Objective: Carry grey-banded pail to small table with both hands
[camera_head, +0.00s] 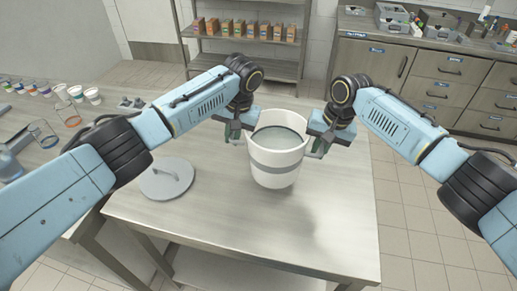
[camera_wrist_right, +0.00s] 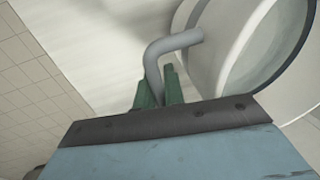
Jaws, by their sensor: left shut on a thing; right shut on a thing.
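The grey-banded pail (camera_head: 277,172) is white with a grey band and stands upright over the metal table (camera_head: 330,235); I cannot tell whether its base touches the top. A pale content shows inside its rim. My left gripper (camera_head: 236,133) is at the pail's left side, shut on its left handle, which is mostly hidden. My right gripper (camera_head: 318,146) is at the right side. In the right wrist view, the right gripper's green fingers (camera_wrist_right: 160,88) are shut on the grey bent handle (camera_wrist_right: 172,44), beside the pail wall (camera_wrist_right: 205,60).
A round grey lid (camera_head: 166,180) with a handle lies on the table left of the pail. Several cups (camera_head: 76,93) stand at the far left. A shelf with boxes (camera_head: 250,32) and a drawer cabinet (camera_head: 440,75) stand behind. Tiled floor shows at the right.

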